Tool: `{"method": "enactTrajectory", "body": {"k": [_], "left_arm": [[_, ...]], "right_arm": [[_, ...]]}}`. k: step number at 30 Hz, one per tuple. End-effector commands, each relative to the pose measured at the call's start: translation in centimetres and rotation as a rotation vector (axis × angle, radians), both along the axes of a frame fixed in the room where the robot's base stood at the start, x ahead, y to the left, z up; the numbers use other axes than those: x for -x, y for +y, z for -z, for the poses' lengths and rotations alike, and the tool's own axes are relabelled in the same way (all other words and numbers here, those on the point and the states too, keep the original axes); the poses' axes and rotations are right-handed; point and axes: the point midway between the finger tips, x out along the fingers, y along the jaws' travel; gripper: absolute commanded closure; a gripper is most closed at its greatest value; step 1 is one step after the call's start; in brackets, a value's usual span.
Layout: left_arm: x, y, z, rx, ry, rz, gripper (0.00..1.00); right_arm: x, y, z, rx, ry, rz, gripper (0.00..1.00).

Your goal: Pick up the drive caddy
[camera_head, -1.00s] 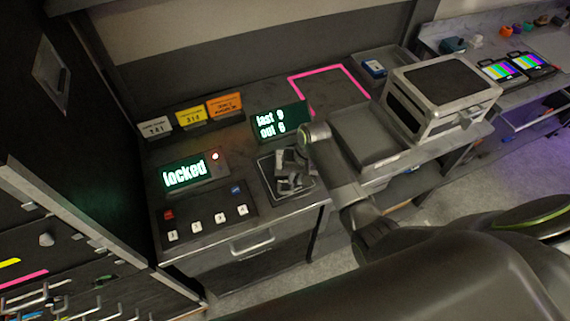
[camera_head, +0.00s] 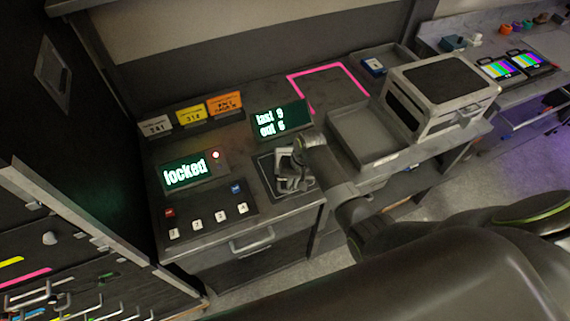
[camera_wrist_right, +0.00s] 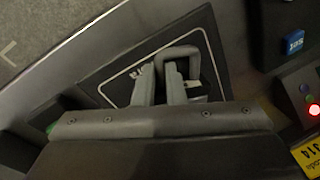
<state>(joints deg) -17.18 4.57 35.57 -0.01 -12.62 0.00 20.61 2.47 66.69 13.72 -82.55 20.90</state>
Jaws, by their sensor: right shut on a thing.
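The drive caddy shows in the right wrist view as a grey piece with a squared loop handle (camera_wrist_right: 190,52). It is at a dark pad (camera_wrist_right: 118,88) with a thin white outline. My right gripper (camera_wrist_right: 160,84) is shut on the caddy, with its fingers around part of it. In the head view, my right gripper (camera_head: 289,172) is low over the same pad (camera_head: 265,168) on the console top. The gripper hides most of the caddy there, and I cannot tell whether it is clear of the pad. My left gripper is not in view.
A "locked" display (camera_head: 186,172) and a button panel (camera_head: 206,222) are left of the pad. A "last 9 out 6" display (camera_head: 280,120) stands behind it. A shallow grey tray (camera_head: 368,140) and a metal case (camera_head: 440,90) lie to the right. A pink outline marks free surface (camera_head: 325,90).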

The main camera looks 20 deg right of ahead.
Motion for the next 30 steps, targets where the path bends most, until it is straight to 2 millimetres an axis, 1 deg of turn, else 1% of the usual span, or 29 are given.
{"method": "enactTrajectory", "body": {"k": [7, 11, 14, 21, 25, 30], "left_arm": [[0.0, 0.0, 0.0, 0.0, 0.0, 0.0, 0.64], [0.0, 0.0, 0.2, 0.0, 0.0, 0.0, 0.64], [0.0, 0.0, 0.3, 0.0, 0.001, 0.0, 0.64], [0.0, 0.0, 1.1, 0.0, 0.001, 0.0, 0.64], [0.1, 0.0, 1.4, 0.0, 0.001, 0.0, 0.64], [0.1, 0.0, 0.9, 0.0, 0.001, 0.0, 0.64]], "right_arm": [[-0.1, 0.0, -0.4, 0.0, -0.003, 0.0, 1.0], [-0.2, 0.0, -1.5, 0.0, -0.005, 0.0, 1.0], [-0.2, 0.0, -2.8, 0.0, -0.007, 0.0, 1.0], [-0.2, 0.0, -6.8, 0.0, -0.008, -0.001, 1.0], [-0.2, 0.0, -8.6, 0.0, -0.006, 0.0, 1.0], [-0.1, 0.0, -10.5, -0.001, -0.005, 0.0, 1.0]]}}
